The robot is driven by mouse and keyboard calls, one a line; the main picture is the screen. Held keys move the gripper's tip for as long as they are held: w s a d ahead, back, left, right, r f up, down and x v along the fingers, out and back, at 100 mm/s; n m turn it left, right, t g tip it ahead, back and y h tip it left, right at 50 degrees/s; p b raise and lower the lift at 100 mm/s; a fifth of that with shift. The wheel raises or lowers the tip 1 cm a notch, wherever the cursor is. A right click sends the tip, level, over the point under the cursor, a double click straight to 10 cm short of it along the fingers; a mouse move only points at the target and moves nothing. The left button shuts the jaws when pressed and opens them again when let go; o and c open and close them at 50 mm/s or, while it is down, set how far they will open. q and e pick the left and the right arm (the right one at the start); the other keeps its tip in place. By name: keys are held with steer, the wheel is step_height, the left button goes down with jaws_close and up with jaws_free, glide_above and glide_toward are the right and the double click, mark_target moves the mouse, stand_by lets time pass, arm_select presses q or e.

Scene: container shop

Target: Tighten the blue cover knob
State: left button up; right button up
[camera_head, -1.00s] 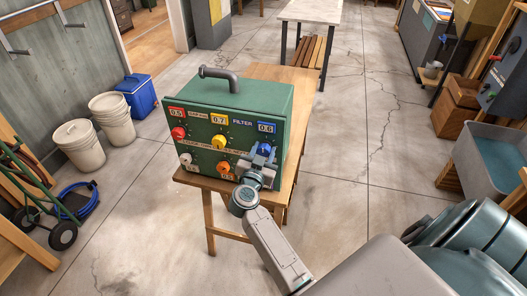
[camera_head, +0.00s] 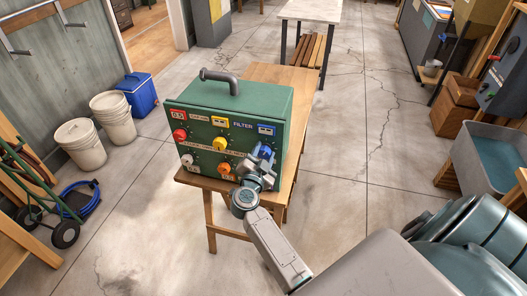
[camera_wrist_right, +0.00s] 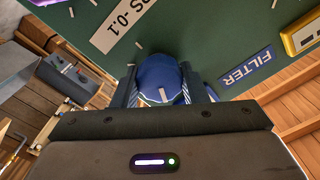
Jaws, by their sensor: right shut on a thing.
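The green control box (camera_head: 200,160) stands on a small wooden table (camera_head: 254,72) in the head view. My right gripper (camera_head: 263,157) reaches its front from the lower right. The gripper is shut on the blue knob (camera_wrist_right: 157,80) below the blue-framed display (camera_head: 266,130). In the right wrist view the fingers (camera_wrist_right: 158,88) sit on both sides of the knob, and a pale pointer mark shows on it. That view is strongly rolled relative to the panel. Most of the knob is hidden by the gripper in the head view. My left gripper is out of view.
Red (camera_head: 180,134), yellow (camera_head: 219,144), white (camera_head: 187,159) and orange (camera_head: 224,168) knobs share the panel. A dark handle (camera_head: 220,77) tops the box. White buckets (camera_head: 81,144) and a blue cooler (camera_head: 138,94) stand to the left. Floor right of the table is clear.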

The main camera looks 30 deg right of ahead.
steer(key=shift+m, duration=1.7)
steer(key=o, duration=1)
